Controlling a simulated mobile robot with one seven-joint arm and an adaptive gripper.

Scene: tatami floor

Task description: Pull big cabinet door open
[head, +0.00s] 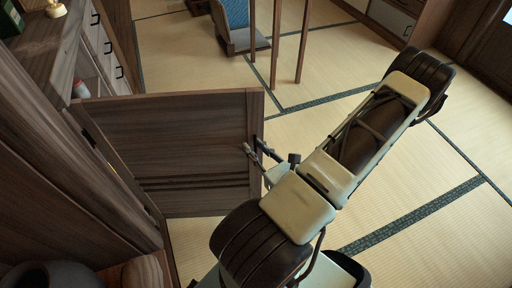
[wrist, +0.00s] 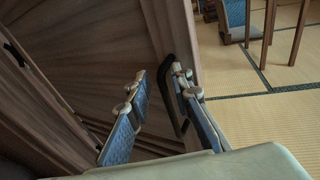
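The big cabinet door (head: 190,140) is a dark brown wooden panel. It stands swung well out from the cabinet at the left, with the cabinet's inside edge showing. Its black bar handle (wrist: 170,85) is near the door's free edge; in the head view the handle (head: 259,148) is partly hidden by my gripper. My gripper (head: 256,151) is at that free edge. In the wrist view my gripper (wrist: 160,88) has its blue-padded fingers apart, with the handle between them, close to the right finger. Whether that finger touches the handle I cannot tell.
A cabinet with drawers (head: 105,45) stands behind the door at the upper left. A chair with a blue back (head: 236,25) and thin wooden legs (head: 289,45) are at the top. A dark round pot (head: 50,275) is at the lower left. Tatami floor (head: 440,180) is clear at the right.

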